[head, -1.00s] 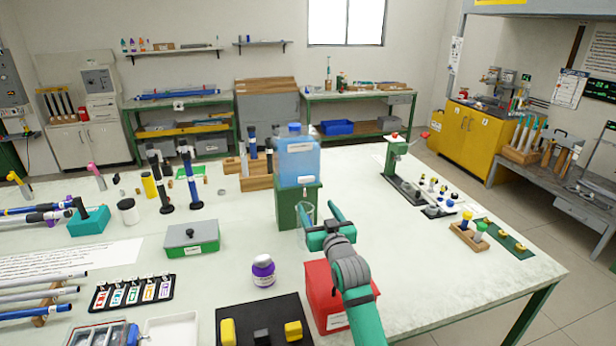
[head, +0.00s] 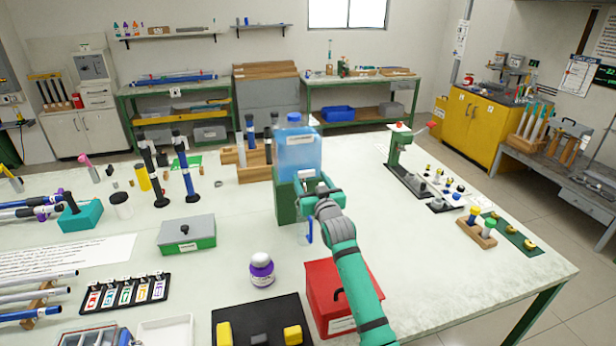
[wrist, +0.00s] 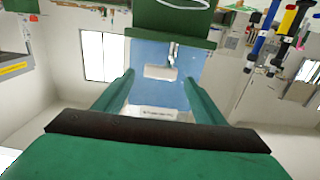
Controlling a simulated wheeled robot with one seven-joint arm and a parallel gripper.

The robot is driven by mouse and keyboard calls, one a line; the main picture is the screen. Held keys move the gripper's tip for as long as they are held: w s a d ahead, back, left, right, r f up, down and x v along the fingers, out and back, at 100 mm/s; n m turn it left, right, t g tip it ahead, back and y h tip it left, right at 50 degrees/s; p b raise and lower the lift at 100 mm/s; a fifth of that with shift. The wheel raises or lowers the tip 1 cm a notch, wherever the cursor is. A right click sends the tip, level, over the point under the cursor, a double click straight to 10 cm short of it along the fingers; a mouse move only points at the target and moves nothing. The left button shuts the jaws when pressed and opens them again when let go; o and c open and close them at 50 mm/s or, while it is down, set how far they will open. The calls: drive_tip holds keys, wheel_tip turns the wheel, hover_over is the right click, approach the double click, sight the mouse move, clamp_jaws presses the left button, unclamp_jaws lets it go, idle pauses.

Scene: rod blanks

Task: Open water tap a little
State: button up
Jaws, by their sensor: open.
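The blue water container (head: 298,150) stands on a green stand (head: 286,202) in the middle of the table. In the wrist view, which looks upside down, the container (wrist: 198,62) and stand (wrist: 170,25) show. The small metal tap (wrist: 173,54) with its pale, flat lever (wrist: 160,72) comes out of the container's face. My gripper (head: 318,188) is in front of the container, hiding the tap in the head view. In the wrist view my open gripper (wrist: 158,80) has one finger on each side of the lever, apart from it. A clear vessel (head: 304,232) is partly hidden below my gripper.
A red box (head: 330,285) stands under my forearm. A purple-labelled jar (head: 262,270) and a grey-green box (head: 187,234) stand to the left. A green press (head: 396,160) stands at the right. The table right of my arm is mostly clear.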

sight(305, 173)
drive_tip(key=shift+x, duration=1.5)
drive_tip(key=c, duration=1.1)
drive_tip(key=shift+o, duration=0.2)
drive_tip(key=shift+s+a+r+m+h, duration=0.1)
drive_tip(key=shift+a+r+m+h, duration=0.15)
drive_tip(key=shift+a+m+h, duration=0.3)
drive_tip(key=shift+s+r+m+t+h, duration=0.1)
drive_tip(key=shift+m+t+h, duration=0.1)
drive_tip(key=shift+m+h, duration=0.75)
drive_tip(key=shift+s+m+t+h, duration=0.15)
drive_tip(key=shift+m+h, duration=0.25)
drive_tip(key=shift+h, duration=1)
drive_tip(key=shift+w+a+m+h, duration=0.1)
drive_tip(key=shift+m+h, duration=0.4)
drive_tip(key=shift+h, duration=0.3)
drive_tip(key=shift+m+h, duration=0.3)
drive_tip(key=shift+h, duration=0.2)
